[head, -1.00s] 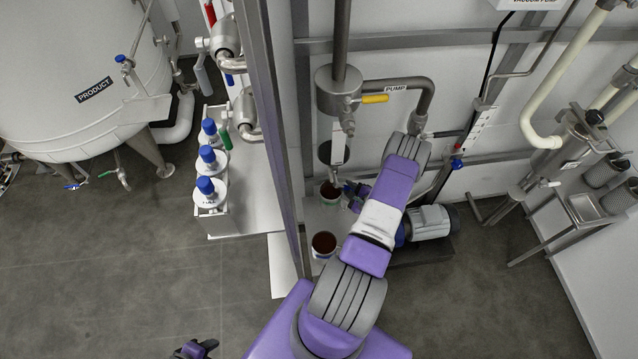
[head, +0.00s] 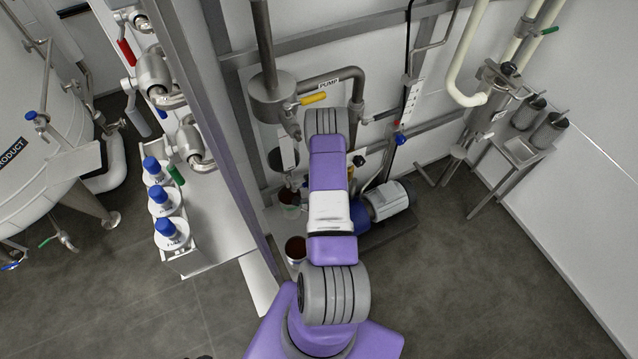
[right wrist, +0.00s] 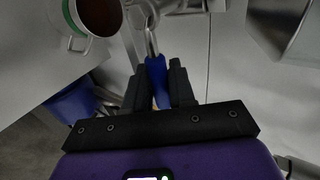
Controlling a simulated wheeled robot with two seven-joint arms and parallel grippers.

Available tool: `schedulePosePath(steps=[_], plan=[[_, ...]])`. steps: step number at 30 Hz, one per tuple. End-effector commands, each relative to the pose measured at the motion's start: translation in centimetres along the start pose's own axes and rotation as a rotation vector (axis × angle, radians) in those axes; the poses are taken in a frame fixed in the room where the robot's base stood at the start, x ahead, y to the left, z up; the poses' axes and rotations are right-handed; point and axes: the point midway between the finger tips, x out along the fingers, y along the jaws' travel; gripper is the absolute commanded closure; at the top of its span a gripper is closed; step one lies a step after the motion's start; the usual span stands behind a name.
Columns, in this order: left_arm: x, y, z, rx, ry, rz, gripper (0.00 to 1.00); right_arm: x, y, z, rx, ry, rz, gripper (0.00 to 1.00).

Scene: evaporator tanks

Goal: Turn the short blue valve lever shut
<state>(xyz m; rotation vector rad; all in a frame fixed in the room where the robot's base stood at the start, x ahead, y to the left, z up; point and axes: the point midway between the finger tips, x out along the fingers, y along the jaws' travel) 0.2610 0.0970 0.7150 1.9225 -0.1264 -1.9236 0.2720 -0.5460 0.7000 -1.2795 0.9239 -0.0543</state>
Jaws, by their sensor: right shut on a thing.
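The short blue lever (right wrist: 156,76) shows in the right wrist view, joined at its upper end to a grey metal valve part (right wrist: 147,28). My right gripper (right wrist: 160,85) is shut on the blue lever, with one dark finger on each side of it. In the head view my right arm covers the right gripper and the lever. Only a dark sliver at the bottom edge of the head view may be my left gripper; its fingers do not show.
A bucket of brown contents (right wrist: 92,18) stands close by in the right wrist view. A yellow-handled valve (head: 312,99) sits on the pump pipe. A grey pump motor (head: 388,201) is right of my arm. A steel post (head: 195,100) stands to the left.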

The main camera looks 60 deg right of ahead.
Motion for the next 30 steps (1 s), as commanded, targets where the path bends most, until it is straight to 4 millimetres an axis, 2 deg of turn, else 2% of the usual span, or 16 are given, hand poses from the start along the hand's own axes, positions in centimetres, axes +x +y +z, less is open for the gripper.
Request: schedulePosePath(steps=[13,14,17,26,30], plan=[[0.0,0.0,0.0,0.0,0.0,0.0,0.57,0.0,-0.3,0.0,-0.013,0.006,-0.005,1.0],[0.0,0.0,0.0,0.0,0.0,0.0,0.57,0.0,-0.3,0.0,-0.012,0.006,-0.005,0.73],[0.0,0.0,0.0,0.0,0.0,0.0,0.57,0.0,-0.3,0.0,-0.012,0.005,-0.005,0.58],[0.0,0.0,0.0,0.0,0.0,0.0,0.57,-0.1,-0.2,0.2,-0.01,0.002,-0.002,0.58],[-0.3,0.1,0.0,0.0,0.0,0.0,0.57,-1.7,-0.2,0.1,-0.01,0.004,0.0,0.58]])
